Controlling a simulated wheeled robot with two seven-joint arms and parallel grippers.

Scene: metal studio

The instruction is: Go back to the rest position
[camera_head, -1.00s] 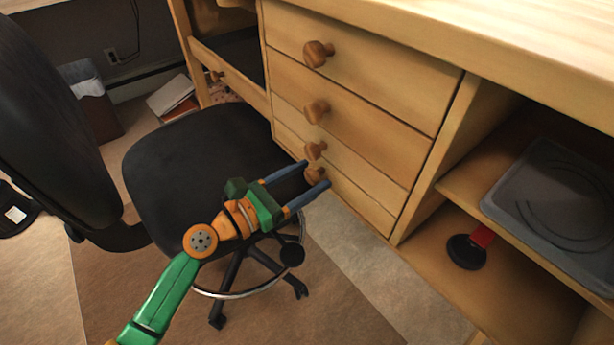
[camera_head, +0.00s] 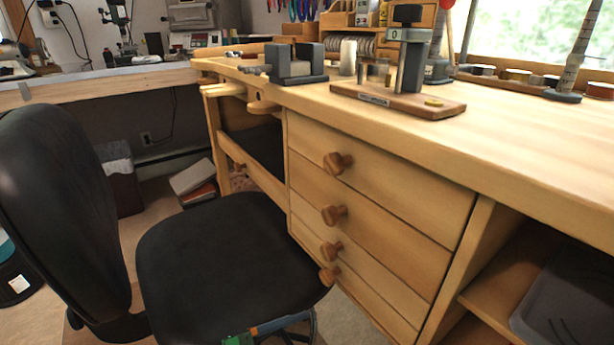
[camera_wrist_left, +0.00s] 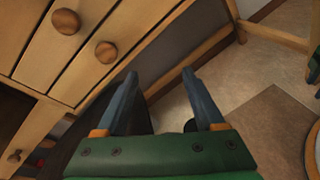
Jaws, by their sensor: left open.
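My left gripper (camera_wrist_left: 159,80) is open in the left wrist view, with its two blue fingers apart and nothing between them. In the head view only a bit of its green body and a blue finger (camera_head: 272,326) show at the bottom edge, in front of the chair seat. The wooden drawers (camera_head: 385,205) have round knobs and look closed. The lower knobs (camera_wrist_left: 107,51) show beyond the fingers at upper left in the left wrist view. My right gripper is in neither view.
A black office chair (camera_head: 215,262) stands at left, close to the drawers. The wooden workbench top (camera_head: 520,150) holds a small press (camera_head: 405,70) and a dark vise-like block (camera_head: 294,66). A shelf with a grey tray (camera_head: 570,310) is at lower right.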

